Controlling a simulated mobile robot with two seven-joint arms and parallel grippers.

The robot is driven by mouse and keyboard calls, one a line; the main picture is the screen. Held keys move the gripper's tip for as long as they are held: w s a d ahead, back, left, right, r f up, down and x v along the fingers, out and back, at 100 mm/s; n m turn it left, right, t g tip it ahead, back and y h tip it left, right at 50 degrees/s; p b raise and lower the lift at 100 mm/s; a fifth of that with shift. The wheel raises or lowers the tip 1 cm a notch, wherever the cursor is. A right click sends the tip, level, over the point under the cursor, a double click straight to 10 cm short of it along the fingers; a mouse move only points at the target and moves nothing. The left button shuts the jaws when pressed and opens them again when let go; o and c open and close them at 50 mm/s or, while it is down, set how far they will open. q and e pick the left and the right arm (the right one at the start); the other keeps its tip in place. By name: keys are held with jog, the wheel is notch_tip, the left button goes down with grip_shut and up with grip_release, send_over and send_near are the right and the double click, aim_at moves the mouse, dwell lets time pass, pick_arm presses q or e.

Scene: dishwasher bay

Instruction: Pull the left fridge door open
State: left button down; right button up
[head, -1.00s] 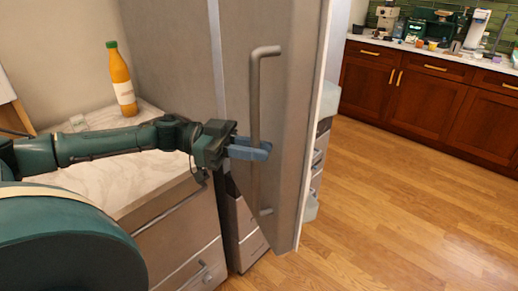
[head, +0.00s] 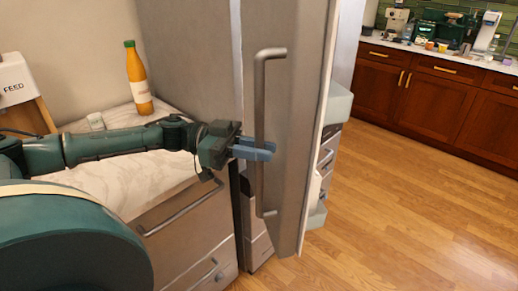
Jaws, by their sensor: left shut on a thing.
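The left fridge door (head: 288,120) is a tall grey panel, standing ajar and turned out toward the room. Its long vertical bar handle (head: 259,100) is on the face toward me. My left gripper (head: 262,150) has blue fingers shut on the handle about midway along the bar. Pale door bins (head: 335,103) and part of the fridge interior show past the door's edge. My right gripper is not in view.
A marble counter (head: 105,181) with an orange bottle (head: 138,80) stands at the left, above grey drawers (head: 190,235). Wooden floor (head: 420,200) is clear at the right. Red-brown cabinets (head: 440,95) with small appliances on top stand at the back right.

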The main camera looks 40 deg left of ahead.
pick_arm(q)
jog(key=c, duration=1.7)
grip_release()
jog(key=shift+c, duration=0.2)
jog(key=b+v, duration=0.1)
jog(key=v, duration=1.2)
jog(key=shift+b, duration=0.4)
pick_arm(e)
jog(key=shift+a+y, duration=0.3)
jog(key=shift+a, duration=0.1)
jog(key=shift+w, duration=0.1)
pick_arm(q)
jog(key=shift+s, duration=0.1)
